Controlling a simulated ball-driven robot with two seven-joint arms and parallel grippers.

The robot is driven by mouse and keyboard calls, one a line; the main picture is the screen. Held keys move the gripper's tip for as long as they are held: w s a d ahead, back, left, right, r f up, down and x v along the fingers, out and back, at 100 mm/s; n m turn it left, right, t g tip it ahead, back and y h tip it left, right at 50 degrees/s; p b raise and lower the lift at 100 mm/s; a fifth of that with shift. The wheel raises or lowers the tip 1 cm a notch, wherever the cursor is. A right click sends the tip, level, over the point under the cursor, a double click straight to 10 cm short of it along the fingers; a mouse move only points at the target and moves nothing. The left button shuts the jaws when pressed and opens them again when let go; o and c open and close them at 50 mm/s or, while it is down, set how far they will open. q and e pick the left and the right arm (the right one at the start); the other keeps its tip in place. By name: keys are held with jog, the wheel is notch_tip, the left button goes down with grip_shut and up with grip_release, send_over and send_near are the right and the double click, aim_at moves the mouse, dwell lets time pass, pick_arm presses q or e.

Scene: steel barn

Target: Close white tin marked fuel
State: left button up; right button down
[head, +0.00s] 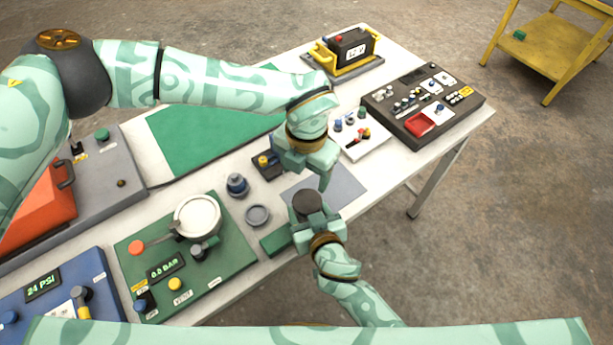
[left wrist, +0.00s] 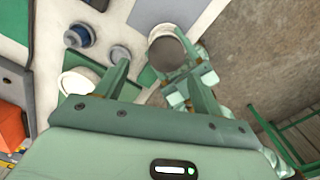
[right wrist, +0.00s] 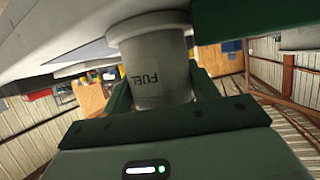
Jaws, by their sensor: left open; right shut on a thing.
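The white tin marked FUEL (right wrist: 155,75) is held in my right gripper (head: 315,222). Its label reads upside down in the right wrist view. My left gripper (head: 322,178) is open and empty, just above and behind the tin. A grey round disc (head: 257,215) lies on the table left of the tin, and also shows in the left wrist view (left wrist: 120,53); I cannot tell if it is the tin's lid.
A blue-and-grey jar (head: 237,185) stands behind the disc. A white switch board (head: 357,135) and a dark panel (head: 425,105) lie to the right. A grey mat (head: 340,185) lies beside the grippers.

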aim_at(307, 200)
pick_arm(q)
jog(key=shift+s+d+f, duration=0.2)
jog(key=shift+s+f, duration=0.05)
jog(key=shift+s, duration=0.25)
jog(key=shift+f, duration=0.1)
jog(key=shift+f, duration=3.95)
jog(key=shift+c, duration=0.3)
jog(key=c, duration=0.7)
jog(key=o, duration=1)
jog(key=shift+o, duration=0.2)
jog(key=shift+r, duration=0.1)
